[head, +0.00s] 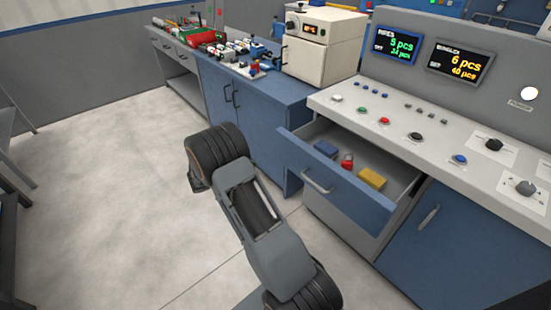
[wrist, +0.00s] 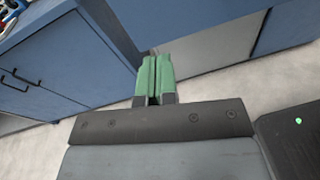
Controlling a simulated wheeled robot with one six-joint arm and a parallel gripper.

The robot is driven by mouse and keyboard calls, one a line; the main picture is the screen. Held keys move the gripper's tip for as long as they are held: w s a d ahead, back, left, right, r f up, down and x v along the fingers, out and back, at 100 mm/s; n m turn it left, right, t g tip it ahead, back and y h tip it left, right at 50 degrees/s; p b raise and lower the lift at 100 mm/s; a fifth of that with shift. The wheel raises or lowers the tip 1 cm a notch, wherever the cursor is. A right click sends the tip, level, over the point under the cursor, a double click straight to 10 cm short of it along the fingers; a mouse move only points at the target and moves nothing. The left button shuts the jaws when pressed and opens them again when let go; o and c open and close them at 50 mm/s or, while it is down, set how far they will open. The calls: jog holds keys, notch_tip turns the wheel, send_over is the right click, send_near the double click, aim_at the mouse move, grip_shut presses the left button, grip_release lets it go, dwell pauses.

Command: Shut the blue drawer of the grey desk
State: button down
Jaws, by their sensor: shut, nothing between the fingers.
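The blue drawer (head: 352,195) of the grey desk (head: 335,103) is pulled out in the head view. Its blue front has a light bar handle (head: 316,183). A blue block (head: 325,149), a small red item (head: 347,161) and a yellow block (head: 371,178) lie inside it. My gripper (wrist: 154,60) shows in the wrist view, its two green fingers together and empty. They point toward blue and pale panels. I cannot tell which blue panel there is the drawer front, nor the gap to it. My gripper is not visible in the head view.
A blue cabinet (head: 216,88) stands left of the desk, with a cream oven-like box (head: 325,47) and several small parts on top. Pale floor (head: 100,170) to the left is clear.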

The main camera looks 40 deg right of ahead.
notch_tip(320, 180, down, 4)
jog(key=w+n+t+h, duration=0.2)
send_near(280, 150)
jog(key=shift+n, duration=0.4)
jog(key=d, duration=0.7)
jog(key=shift+d, duration=0.3)
